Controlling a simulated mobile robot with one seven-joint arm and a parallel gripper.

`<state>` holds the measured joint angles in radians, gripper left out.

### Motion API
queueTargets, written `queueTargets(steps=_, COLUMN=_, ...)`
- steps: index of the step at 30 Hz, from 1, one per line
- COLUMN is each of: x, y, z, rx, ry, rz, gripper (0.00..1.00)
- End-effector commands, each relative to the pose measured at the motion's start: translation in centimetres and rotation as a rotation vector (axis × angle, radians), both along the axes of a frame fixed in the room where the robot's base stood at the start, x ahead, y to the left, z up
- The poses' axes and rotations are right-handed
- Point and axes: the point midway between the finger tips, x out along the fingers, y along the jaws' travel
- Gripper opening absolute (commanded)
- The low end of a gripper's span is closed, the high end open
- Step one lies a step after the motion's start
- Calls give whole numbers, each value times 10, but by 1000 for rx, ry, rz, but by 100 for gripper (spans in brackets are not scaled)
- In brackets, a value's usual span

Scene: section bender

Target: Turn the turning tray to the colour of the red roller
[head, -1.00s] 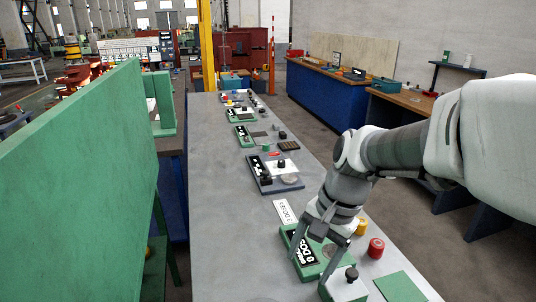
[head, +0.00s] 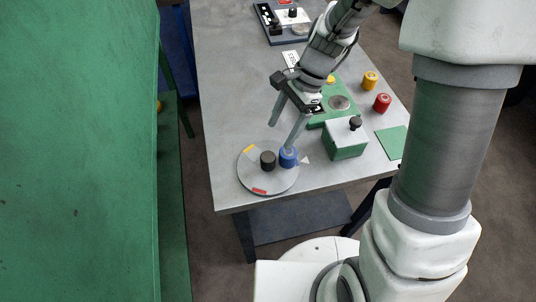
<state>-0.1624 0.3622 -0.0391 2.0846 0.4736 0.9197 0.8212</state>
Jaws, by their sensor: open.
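The turning tray (head: 268,181) is a round grey disc at the near end of the table. It has a dark knob (head: 268,161), a yellow mark (head: 249,149) at its upper left and a red mark (head: 259,191) at its lower edge. A blue cylinder (head: 288,158) stands at its right edge, beside a small white triangle (head: 305,160) on the table. The red roller (head: 382,103) stands upright near the table's right edge. My gripper (head: 281,135) is open and empty, pointing down above the blue cylinder and the tray's far edge. Contact cannot be told.
A green box with a black knob (head: 345,140) stands right of the tray. Behind it is a green device (head: 341,88) with a round grey disc. A yellow roller (head: 370,81) and a flat green square (head: 391,142) lie to the right. A green panel (head: 80,150) fills the left.

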Motion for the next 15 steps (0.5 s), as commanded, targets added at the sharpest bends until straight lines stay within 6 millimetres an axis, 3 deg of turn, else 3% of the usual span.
queueTargets(steps=6, x=-11, y=16, z=-47, rx=0, ry=5, rz=1, gripper=78)
queueTargets(steps=15, x=-20, y=31, z=-89, rx=0, ry=2, rz=2, gripper=78)
